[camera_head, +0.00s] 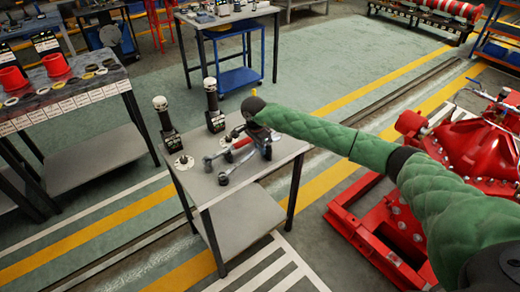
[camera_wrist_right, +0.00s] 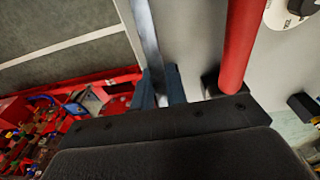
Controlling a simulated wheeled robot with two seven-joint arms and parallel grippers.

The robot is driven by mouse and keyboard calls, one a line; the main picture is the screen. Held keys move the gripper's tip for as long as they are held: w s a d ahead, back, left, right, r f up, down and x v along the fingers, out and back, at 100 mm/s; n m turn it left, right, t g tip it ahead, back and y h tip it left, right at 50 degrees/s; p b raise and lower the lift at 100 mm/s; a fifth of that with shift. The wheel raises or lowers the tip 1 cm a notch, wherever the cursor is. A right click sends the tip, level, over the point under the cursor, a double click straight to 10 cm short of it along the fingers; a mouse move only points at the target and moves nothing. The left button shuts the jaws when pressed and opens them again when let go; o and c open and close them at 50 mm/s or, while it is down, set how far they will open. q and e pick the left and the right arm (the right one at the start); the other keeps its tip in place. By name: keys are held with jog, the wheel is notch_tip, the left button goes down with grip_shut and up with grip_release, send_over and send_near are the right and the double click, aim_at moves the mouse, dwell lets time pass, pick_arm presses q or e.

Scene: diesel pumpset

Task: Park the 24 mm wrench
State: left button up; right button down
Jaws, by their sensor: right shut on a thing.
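My right gripper (camera_head: 264,150) is low over the right part of a small grey-topped table (camera_head: 262,172). It is shut on the grey shaft of a wrench (camera_wrist_right: 147,35), between its bluish fingers. In the head view the open end of this grey wrench (camera_head: 224,179) points left and toward the front. A second wrench with a red handle (camera_head: 240,144) lies beside it; the red handle (camera_wrist_right: 240,45) also shows in the wrist view. I cannot read a size on either wrench, nor tell whether the held one touches the table. My left gripper is out of view.
Two black devices with white tops, one at the left (camera_head: 166,125) and one at the back (camera_head: 213,108), stand on the table. A round white label (camera_head: 180,163) lies near its left edge. A red pumpset (camera_head: 475,145) is at the right. A bench with red cups (camera_head: 56,65) is at the left.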

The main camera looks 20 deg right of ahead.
jog(key=shift+r+b, duration=0.1)
jog(key=shift+b, duration=0.3)
dwell(0.5)
jog(key=shift+f+b, duration=0.85)
jog(key=shift+f, duration=0.2)
dwell(0.6)
jog(key=c, duration=1.3)
grip_release()
jog(key=r, duration=0.2)
jog(key=r+b, duration=0.1)
jog(key=r, duration=0.1)
jog(key=r+b, duration=0.1)
jog(key=r, duration=0.1)
jog(key=shift+w+a+r, duration=0.1)
jog(key=shift+a+r, duration=0.05)
jog(key=shift+a, duration=0.25)
jog(key=shift+r+b, duration=0.4)
jog(key=shift+r, duration=0.35)
